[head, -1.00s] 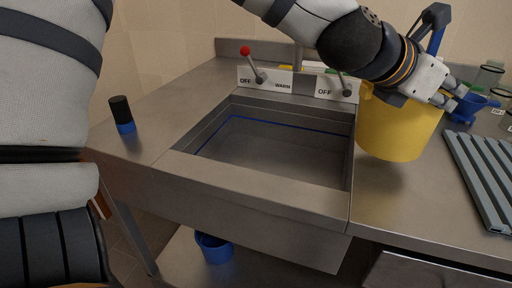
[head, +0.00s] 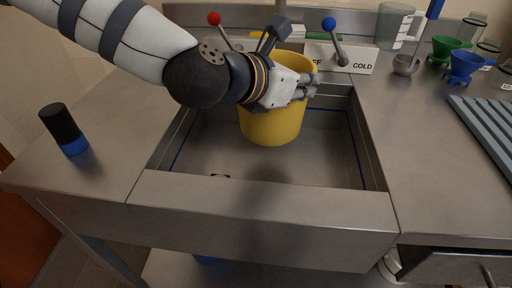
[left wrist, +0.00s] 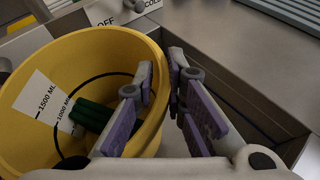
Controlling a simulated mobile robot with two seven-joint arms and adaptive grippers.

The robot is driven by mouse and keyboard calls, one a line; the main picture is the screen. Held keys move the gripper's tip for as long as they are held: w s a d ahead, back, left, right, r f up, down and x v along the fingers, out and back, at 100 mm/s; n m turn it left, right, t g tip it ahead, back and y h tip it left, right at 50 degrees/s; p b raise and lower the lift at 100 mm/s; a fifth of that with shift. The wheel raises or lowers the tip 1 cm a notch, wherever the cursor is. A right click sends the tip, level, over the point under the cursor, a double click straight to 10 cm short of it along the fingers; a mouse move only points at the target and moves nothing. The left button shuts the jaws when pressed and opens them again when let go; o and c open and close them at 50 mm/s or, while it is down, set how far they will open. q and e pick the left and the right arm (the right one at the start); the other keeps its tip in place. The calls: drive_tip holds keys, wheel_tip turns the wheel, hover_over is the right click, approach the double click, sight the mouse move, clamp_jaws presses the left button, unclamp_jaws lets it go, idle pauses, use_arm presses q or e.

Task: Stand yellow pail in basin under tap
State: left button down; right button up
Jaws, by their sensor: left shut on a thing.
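The yellow pail (head: 272,124) is upright over the basin (head: 323,155), towards its back wall. I cannot tell whether its base touches the basin floor. My left gripper (head: 310,86) is shut on the pail's rim, on its right side. In the left wrist view, the rim of the pail (left wrist: 90,50) is between the two fingers of my left gripper (left wrist: 165,105), one inside and one outside. A white volume label and a dark green thing show inside the pail. My right gripper is not in view.
A red-knobbed lever (head: 222,32) and a blue-knobbed lever (head: 336,40) stand behind the basin. A black and blue cylinder (head: 64,130) is on the left counter. Funnels, a clear jug (head: 396,25) and a ribbed grey rack (head: 488,125) are on the right.

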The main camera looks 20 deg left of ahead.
use_arm(q)
wheel_tip(320, 180, down, 10)
drive_tip(key=b, duration=0.2)
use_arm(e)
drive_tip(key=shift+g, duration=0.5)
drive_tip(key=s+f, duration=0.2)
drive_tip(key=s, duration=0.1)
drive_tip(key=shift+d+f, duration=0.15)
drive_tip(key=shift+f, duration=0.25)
use_arm(q)
drive_tip(key=shift+d, duration=0.1)
drive_tip(key=shift+f, duration=0.1)
drive_tip(key=c, duration=1.6)
unclamp_jaws()
drive_tip(key=shift+c, duration=0.2)
